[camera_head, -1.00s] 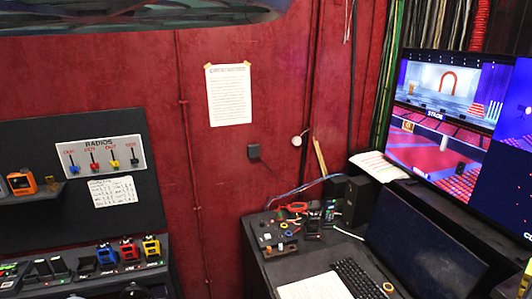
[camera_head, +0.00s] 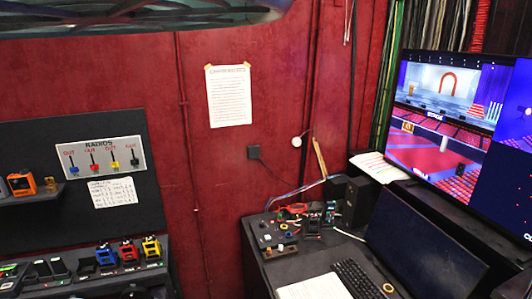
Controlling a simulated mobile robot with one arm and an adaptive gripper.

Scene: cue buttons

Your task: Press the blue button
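I cannot make out a blue button for certain. A small dark control box (camera_head: 272,236) with several little coloured knobs or buttons sits on the desk near the middle. Its parts are too small to tell which is blue. A blue radio (camera_head: 105,256) stands in the rack at the lower left, beside a red radio (camera_head: 129,251) and a yellow radio (camera_head: 151,247). My gripper does not show in this view.
A desk holds a keyboard (camera_head: 361,279), a paper sheet (camera_head: 312,287), a dark screen (camera_head: 425,253) and a speaker (camera_head: 360,201). A large lit monitor (camera_head: 436,127) stands at the right. A red wall (camera_head: 225,165) with a pinned notice (camera_head: 229,96) closes the back.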

